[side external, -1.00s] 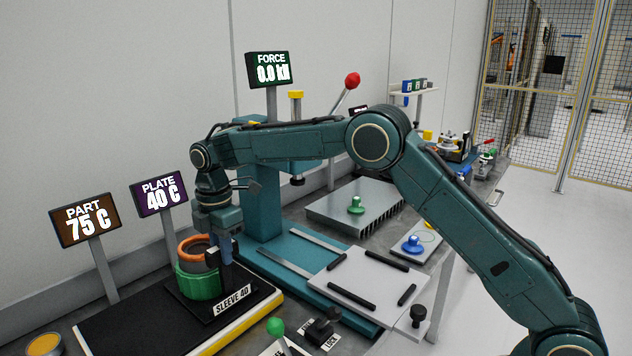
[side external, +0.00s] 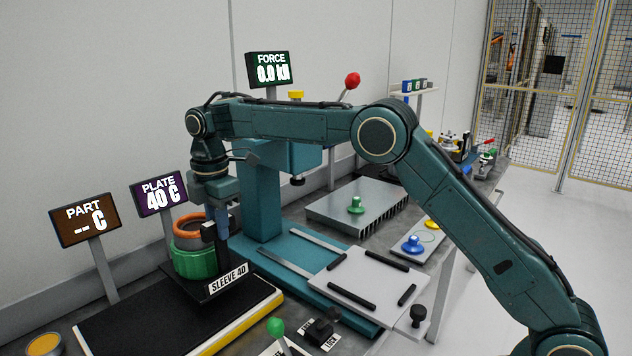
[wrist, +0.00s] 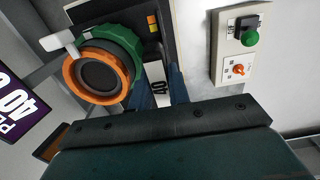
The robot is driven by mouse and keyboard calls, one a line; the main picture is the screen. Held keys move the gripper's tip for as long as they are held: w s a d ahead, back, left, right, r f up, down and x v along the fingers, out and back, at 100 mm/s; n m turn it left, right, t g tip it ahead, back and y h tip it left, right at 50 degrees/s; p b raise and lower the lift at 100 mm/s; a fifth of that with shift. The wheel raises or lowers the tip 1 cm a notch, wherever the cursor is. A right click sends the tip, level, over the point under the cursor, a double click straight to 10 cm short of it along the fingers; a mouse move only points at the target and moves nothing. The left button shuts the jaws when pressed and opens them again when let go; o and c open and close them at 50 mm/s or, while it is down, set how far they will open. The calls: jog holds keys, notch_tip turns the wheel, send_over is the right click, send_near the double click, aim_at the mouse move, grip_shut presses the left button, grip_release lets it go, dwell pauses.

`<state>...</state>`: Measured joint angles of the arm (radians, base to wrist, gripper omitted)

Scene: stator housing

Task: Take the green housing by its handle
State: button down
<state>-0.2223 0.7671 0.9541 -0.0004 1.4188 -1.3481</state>
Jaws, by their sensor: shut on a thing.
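The green housing (side external: 195,262) has an orange ring (side external: 190,226) around its open top. It stands upright, held by my gripper (side external: 221,245) on its right side. My gripper points down and is shut on the housing's handle, which the jaws mostly hide. A white "SLEEVE 40" label (side external: 227,280) sits just below the jaws at the housing's front. In the wrist view, the housing (wrist: 128,42) shows from above with its dark bore inside the orange ring, beside the "40" label (wrist: 160,88). The gap under the housing is hard to judge.
A black plate (side external: 150,325) with a yellow and white edge lies below. The "PART" display (side external: 85,220) reads "-- C"; the "PLATE" display (side external: 159,198) reads 40 C. The teal press (side external: 262,200) stands close on the right. A green-knobbed lever (side external: 276,327) is in front.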

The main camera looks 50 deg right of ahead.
jog(key=shift+r, duration=2.2)
